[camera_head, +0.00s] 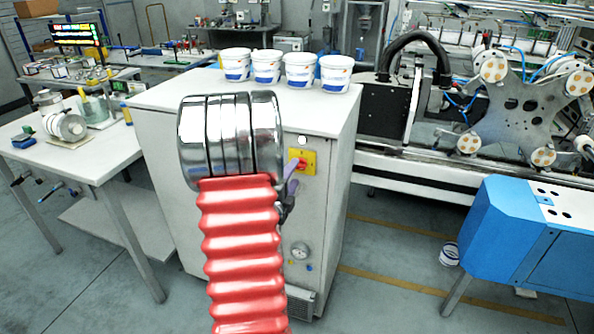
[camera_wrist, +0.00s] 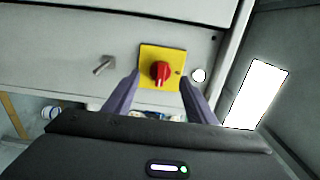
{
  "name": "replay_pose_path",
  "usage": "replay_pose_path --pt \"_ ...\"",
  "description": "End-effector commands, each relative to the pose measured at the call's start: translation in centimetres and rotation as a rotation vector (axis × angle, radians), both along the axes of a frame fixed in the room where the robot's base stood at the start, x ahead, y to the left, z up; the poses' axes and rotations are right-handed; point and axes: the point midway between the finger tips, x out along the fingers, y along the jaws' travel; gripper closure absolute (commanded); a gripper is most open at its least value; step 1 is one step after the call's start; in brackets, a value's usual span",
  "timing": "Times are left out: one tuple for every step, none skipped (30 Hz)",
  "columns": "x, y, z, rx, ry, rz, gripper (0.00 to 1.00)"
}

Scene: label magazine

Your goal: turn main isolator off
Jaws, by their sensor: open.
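The main isolator is a red rotary knob (camera_wrist: 160,72) on a square yellow plate (camera_wrist: 147,54), set in the pale front panel of a cabinet. The yellow plate also shows in the head view (camera_head: 309,156), just right of my arm. My gripper (camera_wrist: 160,80) is open, with its two purple fingers either side of the lower part of the plate and the knob between them. I cannot tell if the fingers touch the knob. In the head view my gripper (camera_head: 291,172) is mostly hidden behind my red arm sleeve. The knob's exact setting is unclear.
The cabinet (camera_head: 325,200) carries several white tubs (camera_head: 267,66) on top. A gauge (camera_head: 300,251) is low on its front. A metal handle (camera_wrist: 103,65) sticks out left of the plate in the wrist view. A blue machine (camera_head: 510,235) stands at the right, with open floor between.

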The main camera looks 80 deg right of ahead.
Motion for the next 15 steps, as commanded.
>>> replay_pose_path --pt "-0.1 -0.9 0.0 -0.001 0.000 -0.002 0.49" --pt "-0.1 -1.3 0.0 0.000 0.000 -0.001 0.49" --pt "-0.1 -1.9 0.0 0.000 0.000 -0.001 0.49" --pt "-0.2 -2.2 0.0 0.000 0.001 -0.001 0.49" --pt "-0.1 -2.6 0.0 -0.001 0.000 -0.001 0.49" --pt "-0.1 -3.0 0.0 -0.001 0.000 0.000 0.49" --pt "-0.1 -3.2 0.0 0.000 0.000 0.000 0.49" --pt "-0.1 -3.5 0.0 0.000 0.001 0.000 0.49" --pt "-0.1 -3.7 0.0 0.000 0.000 0.001 0.49" --pt "-0.1 -3.8 0.0 0.000 0.000 0.001 0.49" --pt "-0.1 -3.9 0.0 0.000 0.000 0.001 0.49" --pt "-0.1 -4.0 0.0 0.000 0.000 0.001 0.49" --pt "-0.1 -4.1 0.0 0.000 0.000 0.001 0.49" --pt "-0.1 -4.1 0.0 0.000 0.000 0.002 0.49" --pt "-0.1 -4.1 0.0 0.000 0.001 0.002 0.49"
